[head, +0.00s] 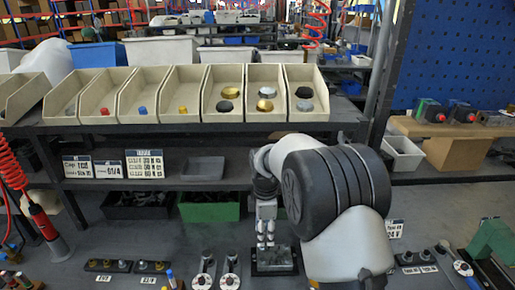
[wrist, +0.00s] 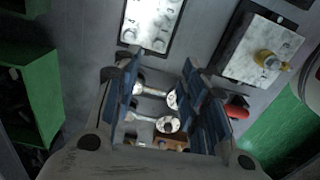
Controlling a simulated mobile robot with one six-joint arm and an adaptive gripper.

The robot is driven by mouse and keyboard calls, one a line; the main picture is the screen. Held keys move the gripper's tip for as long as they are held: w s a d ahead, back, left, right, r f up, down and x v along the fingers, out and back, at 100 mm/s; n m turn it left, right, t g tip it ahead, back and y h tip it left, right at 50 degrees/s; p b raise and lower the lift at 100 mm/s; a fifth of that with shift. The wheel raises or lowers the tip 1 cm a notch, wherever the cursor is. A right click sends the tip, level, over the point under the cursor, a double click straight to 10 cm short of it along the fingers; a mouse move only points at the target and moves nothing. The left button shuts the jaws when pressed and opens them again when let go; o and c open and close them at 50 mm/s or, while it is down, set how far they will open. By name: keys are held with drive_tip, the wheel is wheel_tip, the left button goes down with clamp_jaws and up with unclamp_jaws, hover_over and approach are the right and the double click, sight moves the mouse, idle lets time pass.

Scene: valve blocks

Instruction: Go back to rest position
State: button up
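My gripper (head: 265,240) hangs over the workbench in the head view, partly beside the bulky dark joint of my arm. In the wrist view my gripper (wrist: 163,98) has its two blue-padded fingers apart, with nothing held between them. A metal plate with round holes (wrist: 152,22) lies in a black tray beyond the fingertips; it shows in the head view (head: 275,259) just below my gripper. A second metal block (wrist: 250,48) with a brass fitting (wrist: 268,60) is at the upper right of the wrist view.
Two wrenches (head: 204,273) lie left of the tray, with small fittings (head: 108,265) further left. Parts bins (head: 180,95) line the shelf behind. A green bin (head: 210,208) sits under it. A red coiled hose (head: 12,165) hangs at left, and a green fixture (head: 492,240) stands at right.

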drive_tip(key=s+d+r+m+t, duration=0.1)
drive_tip(key=s+d+r+m, duration=0.35)
drive_tip(key=s+r, duration=0.35)
drive_tip(key=s+d+r+m+t, duration=0.1)
drive_tip(key=s+d+r+m, duration=0.2)
drive_tip(key=s+r+m, duration=0.35)
drive_tip(key=s+d+r+m+t, duration=0.1)
drive_tip(key=s+m, duration=0.3)
drive_tip(key=s, duration=0.5)
drive_tip(key=s+d+r+m+t, duration=0.1)
drive_tip(key=s+d+r+m, duration=0.1)
drive_tip(key=s, duration=0.7)
drive_tip(key=shift+s+d+m+t, duration=0.15)
drive_tip(key=shift+d+m+t, duration=0.15)
drive_tip(key=shift+m, duration=0.6)
